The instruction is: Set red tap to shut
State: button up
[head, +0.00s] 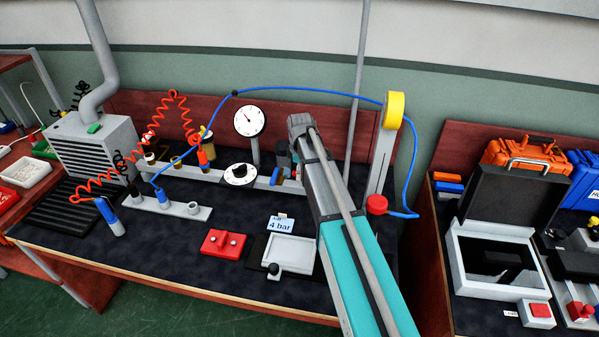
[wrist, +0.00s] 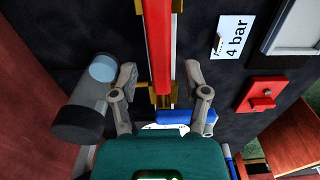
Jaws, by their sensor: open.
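In the wrist view, a long red bar (wrist: 157,40), apparently the red tap's lever, runs from the top edge to the middle, with brass parts beside and below it. My gripper (wrist: 158,73) is open, with one finger on each side of the bar and gaps on both sides. I cannot tell how far above or around it the fingers are. In the head view my arm covers this spot, and neither the red tap nor the fingers can be made out. A blue lever (wrist: 173,116) lies crosswise just below the bar; a blue handle shows in the head view (head: 275,176).
A dark grey cylinder (wrist: 80,120) with a pale blue end stands close to the left finger. A "4 bar" card (head: 281,224), a red block (head: 223,243) and a grey tray (head: 288,254) lie at the bench front. A gauge (head: 249,120) stands behind.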

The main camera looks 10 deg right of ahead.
grip_shut()
jog(key=shift+a, duration=0.2)
